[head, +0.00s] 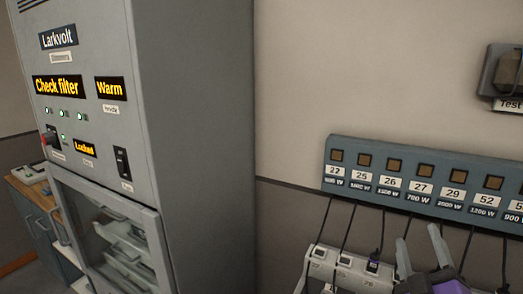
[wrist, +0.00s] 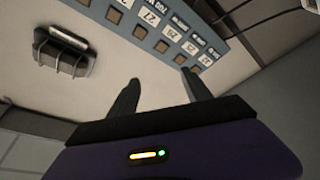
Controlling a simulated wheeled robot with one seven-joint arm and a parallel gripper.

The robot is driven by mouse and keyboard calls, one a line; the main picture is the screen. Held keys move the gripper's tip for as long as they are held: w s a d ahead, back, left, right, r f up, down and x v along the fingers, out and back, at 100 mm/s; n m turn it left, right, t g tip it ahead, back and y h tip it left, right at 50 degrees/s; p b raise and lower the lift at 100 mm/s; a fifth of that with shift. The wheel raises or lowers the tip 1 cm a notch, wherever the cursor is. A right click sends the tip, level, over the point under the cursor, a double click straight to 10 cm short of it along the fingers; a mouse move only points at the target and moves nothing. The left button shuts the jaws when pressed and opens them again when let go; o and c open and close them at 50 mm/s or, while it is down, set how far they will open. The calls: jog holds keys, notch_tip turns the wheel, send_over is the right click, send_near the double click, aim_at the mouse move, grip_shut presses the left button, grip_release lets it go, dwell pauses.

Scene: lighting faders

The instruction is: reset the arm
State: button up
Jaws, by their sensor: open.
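My gripper (head: 420,246) is at the lower right of the head view, in front of the wall and below the numbered strip. Its two grey fingers point up and stand apart, with nothing seen between them. Part of its purple body shows below them, cut off by the frame's bottom edge. In the wrist view my gripper (wrist: 160,82) shows two dark fingers spread apart, with bare wall between and beyond them. An orange bar and a green light glow on its purple housing. The rest of my arm is not in view.
A blue-grey strip (head: 340,142) with numbered square buttons runs along the wall; cables hang below it to a pale box (head: 322,262). A dark wall fixture (head: 505,72) sits upper right. A tall grey cabinet (head: 195,130) fills the left, reading "Check filter", "Warm" and "Locked".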

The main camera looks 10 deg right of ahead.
jog(key=s+a+f+y, duration=0.4)
jog(key=s+a, duration=0.2)
jog(key=s, duration=0.2)
jog(key=s+a+f+y, duration=0.4)
jog(key=s+a, duration=0.2)
jog(key=s, duration=0.2)
jog(key=s+a+f+m+g, duration=0.2)
jog(key=s+f+m, duration=0.1)
jog(key=s, duration=0.7)
jog(key=s+a+f+m+g, duration=0.2)
jog(key=s+f, duration=0.3)
jog(key=s, duration=0.6)
jog(key=shift+s+a+f+m+g+h, duration=0.2)
jog(key=shift+m+g+h, duration=0.1)
jog(key=shift+m, duration=0.2)
